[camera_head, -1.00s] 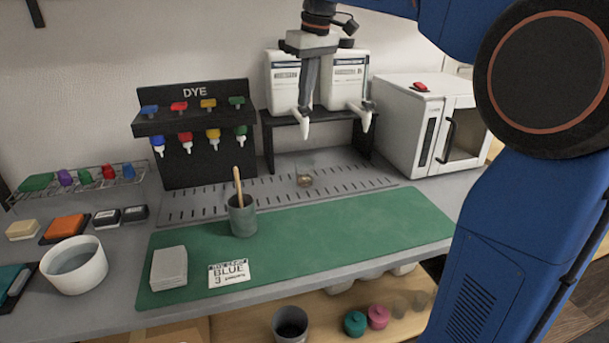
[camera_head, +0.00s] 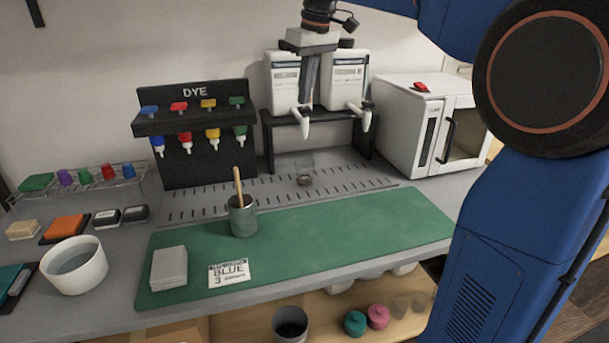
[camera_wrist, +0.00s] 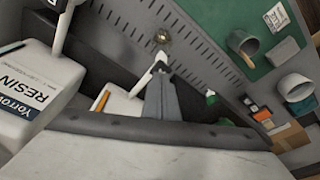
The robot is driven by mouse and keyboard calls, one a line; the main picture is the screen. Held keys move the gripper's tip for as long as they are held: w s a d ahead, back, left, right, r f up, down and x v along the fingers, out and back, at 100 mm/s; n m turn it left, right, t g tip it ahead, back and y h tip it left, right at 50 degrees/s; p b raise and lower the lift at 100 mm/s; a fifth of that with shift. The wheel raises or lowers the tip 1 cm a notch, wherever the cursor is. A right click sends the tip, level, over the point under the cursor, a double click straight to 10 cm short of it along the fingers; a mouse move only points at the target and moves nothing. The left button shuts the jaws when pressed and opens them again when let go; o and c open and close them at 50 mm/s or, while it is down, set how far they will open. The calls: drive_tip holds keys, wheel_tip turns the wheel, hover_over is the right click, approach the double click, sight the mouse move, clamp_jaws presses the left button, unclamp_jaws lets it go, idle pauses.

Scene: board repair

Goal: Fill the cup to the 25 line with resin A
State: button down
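The clear cup (camera_head: 305,169) stands on the slotted drip tray below the white tap (camera_head: 303,120) of the left dispenser (camera_head: 283,78). Something brownish shows at its bottom; its lines and fill level are too small to read. The cup also shows small in the wrist view (camera_wrist: 162,37). My gripper (camera_head: 308,98) points down just above the left tap, in front of the dispenser. In the wrist view its fingers (camera_wrist: 162,88) look shut together close to the white tap (camera_wrist: 152,72); I cannot tell whether they touch it.
The right dispenser (camera_head: 346,80) stands close beside, its tap (camera_head: 362,115) hanging forward. A white oven (camera_head: 415,120) is to the right, the dye rack (camera_head: 195,135) to the left. A grey pot with a stick (camera_head: 242,217) stands on the green mat (camera_head: 340,230), whose right part is clear.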

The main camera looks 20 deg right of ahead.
drive_tip(key=shift+r, duration=0.15)
idle(0.4)
drive_tip(key=shift+r, duration=2.5)
